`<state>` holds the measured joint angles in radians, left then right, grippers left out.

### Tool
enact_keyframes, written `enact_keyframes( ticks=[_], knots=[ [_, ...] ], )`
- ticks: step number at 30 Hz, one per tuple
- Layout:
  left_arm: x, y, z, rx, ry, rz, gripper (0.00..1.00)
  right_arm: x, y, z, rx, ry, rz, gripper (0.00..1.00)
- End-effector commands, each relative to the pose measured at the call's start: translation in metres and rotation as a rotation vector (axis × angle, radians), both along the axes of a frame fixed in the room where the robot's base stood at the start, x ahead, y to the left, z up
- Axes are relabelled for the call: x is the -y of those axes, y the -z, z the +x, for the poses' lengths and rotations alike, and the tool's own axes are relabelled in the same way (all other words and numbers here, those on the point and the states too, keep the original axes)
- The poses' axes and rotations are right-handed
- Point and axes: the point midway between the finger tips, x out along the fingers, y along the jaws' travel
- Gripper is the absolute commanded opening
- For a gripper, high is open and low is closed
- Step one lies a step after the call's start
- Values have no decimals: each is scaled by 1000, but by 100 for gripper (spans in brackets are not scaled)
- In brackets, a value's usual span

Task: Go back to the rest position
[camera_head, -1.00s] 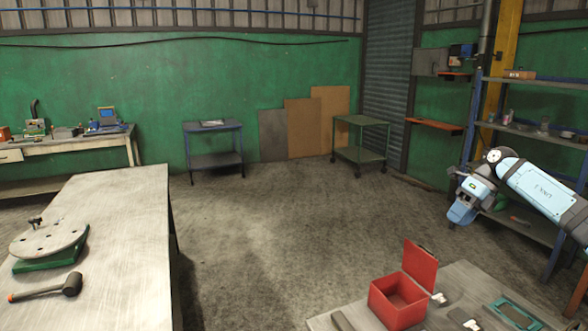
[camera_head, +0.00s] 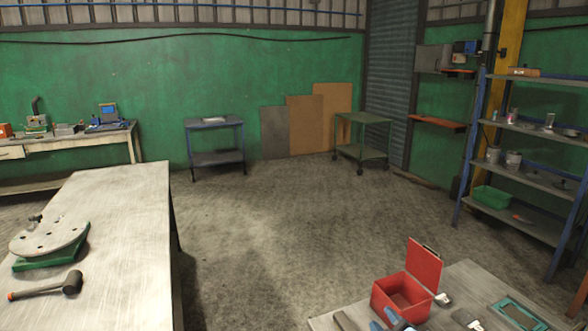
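Light-blue parts of my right gripper (camera_head: 391,321) show at the bottom edge of the head view. They are in front of the lower part of the open red box (camera_head: 405,292) on the near right table. Most of this gripper is cut off by the frame, so I cannot tell whether it is open or shut. No held thing shows there. My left gripper is not in view.
The near right table (camera_head: 465,280) also bears a teal-framed item (camera_head: 518,314) and small tools. The left table (camera_head: 125,225) holds a round perforated plate (camera_head: 50,237) and a mallet (camera_head: 72,284). A shelf rack (camera_head: 530,130) stands right. The middle floor is clear.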

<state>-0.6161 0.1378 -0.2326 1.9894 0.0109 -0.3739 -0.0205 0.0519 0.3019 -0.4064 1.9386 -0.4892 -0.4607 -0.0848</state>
Motion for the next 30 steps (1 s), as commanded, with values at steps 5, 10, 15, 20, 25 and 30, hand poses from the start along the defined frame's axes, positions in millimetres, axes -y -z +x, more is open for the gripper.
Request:
enact_keyframes(
  ticks=[5, 10, 15, 20, 25, 30],
  knots=[
    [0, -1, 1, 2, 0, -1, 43, 38, 56, -99, -426, 248, 239, 37],
    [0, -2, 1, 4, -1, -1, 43, 55, 82, -178, -724, 386, 357, 37],
    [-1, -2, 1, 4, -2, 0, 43, 63, 92, -236, -923, 468, 419, 37],
    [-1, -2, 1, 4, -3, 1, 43, 66, 93, -279, -1067, 520, 454, 37],
    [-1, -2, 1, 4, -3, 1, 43, 69, 92, -317, -1193, 561, 479, 37],
    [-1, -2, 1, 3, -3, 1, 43, 65, 102, -318, -1192, 544, 497, 37]
  ],
)
